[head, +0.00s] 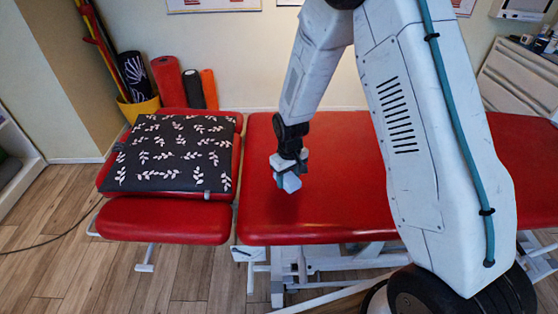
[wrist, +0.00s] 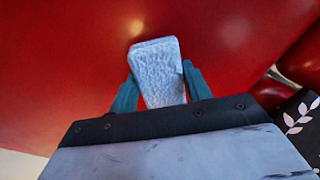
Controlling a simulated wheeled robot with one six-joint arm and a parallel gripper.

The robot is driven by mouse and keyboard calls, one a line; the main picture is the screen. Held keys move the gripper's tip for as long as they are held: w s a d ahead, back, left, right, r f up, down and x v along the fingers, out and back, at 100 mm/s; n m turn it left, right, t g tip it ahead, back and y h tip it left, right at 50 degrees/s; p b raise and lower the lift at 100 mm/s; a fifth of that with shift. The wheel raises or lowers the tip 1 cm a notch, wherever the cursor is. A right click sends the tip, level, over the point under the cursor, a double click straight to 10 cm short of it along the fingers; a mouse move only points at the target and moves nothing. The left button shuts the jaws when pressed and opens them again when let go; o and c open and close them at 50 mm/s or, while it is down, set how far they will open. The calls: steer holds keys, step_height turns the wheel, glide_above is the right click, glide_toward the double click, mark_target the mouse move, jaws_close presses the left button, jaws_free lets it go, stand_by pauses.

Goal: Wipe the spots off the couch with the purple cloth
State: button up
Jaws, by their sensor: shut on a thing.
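My gripper (head: 286,166) hangs over the left part of the red couch (head: 335,165), fingers pointing down. In the wrist view, the two teal fingers (wrist: 157,90) are shut on a folded, textured cloth (wrist: 158,72). The cloth looks pale blue-white, not purple, and also shows below the fingers in the head view (head: 290,184). I cannot tell whether it touches the couch. I see no clear spots on the red surface; two pale patches in the wrist view look like glare. My arm hides part of the couch. No purple cloth is in view.
A black cushion with white leaves (head: 175,152) lies on the couch's separate left section (head: 165,220). A cabinet (head: 520,80) stands at the back right. The couch around my gripper is clear.

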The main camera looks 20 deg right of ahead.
steer(key=shift+w+a, duration=0.2)
steer(key=shift+a, duration=0.6)
steer(key=shift+w+a+r, duration=0.1)
steer(key=shift+a+r, duration=0.1)
step_height(320, 180, up, 3)
steer(key=shift+d+f, duration=0.1)
steer(key=shift+f, duration=0.05)
steer(key=shift+r, duration=2.6)
steer(key=shift+s, duration=0.2)
